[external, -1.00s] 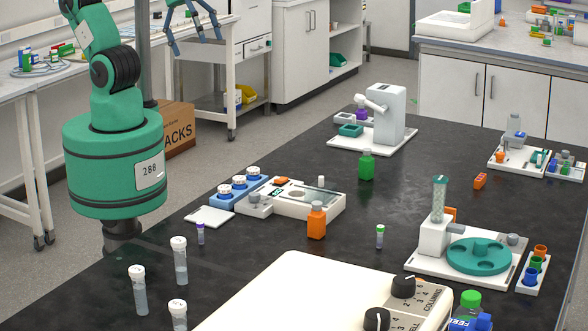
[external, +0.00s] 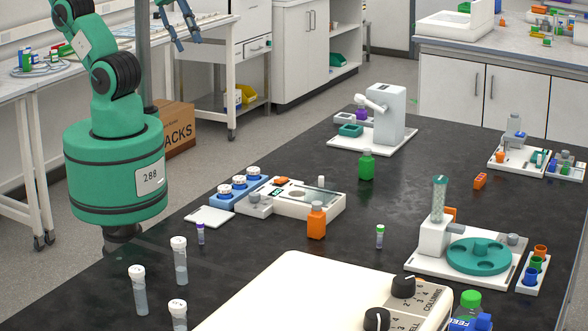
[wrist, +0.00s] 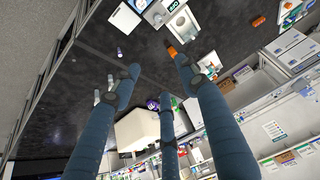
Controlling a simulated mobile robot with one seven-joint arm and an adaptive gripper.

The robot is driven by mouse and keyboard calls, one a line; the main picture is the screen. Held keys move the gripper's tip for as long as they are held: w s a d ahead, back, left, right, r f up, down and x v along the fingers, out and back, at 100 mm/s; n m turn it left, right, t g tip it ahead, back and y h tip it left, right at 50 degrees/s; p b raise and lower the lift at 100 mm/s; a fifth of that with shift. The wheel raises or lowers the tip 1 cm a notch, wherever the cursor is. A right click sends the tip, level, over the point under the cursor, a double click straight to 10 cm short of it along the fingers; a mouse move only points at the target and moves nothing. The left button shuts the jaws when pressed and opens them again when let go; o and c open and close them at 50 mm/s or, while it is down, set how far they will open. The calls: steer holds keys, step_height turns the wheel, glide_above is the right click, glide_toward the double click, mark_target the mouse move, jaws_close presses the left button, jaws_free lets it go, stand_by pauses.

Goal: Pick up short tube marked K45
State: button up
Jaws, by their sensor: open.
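The purple-capped tube also shows in the wrist view (wrist: 119,53). My gripper (external: 187,38) is raised at the top left of the external view, well away from both tubes. Its three blue fingers are spread and empty in the wrist view (wrist: 159,75).
Several taller white-capped tubes (external: 180,262) stand at the near left. A large cream device with black knobs (external: 403,287) fills the front. An orange bottle (external: 316,222), a green bottle (external: 366,166) and a teal turntable device (external: 480,256) also stand on the bench. Bare bench lies between them.

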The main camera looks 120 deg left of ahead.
stand_by(0.3)
steer(key=m+g+b, duration=0.1)
steer(key=b, duration=0.2)
glide_above(199, 222)
steer(key=s, duration=0.5)
step_height(199, 222, down, 31)
steer(key=shift+w+a, duration=0.1)
steer(key=shift+a, duration=0.15)
steer(key=shift+b+x, duration=1.65)
steer(key=shift+x, duration=2.65)
steer(key=shift+d, duration=0.15)
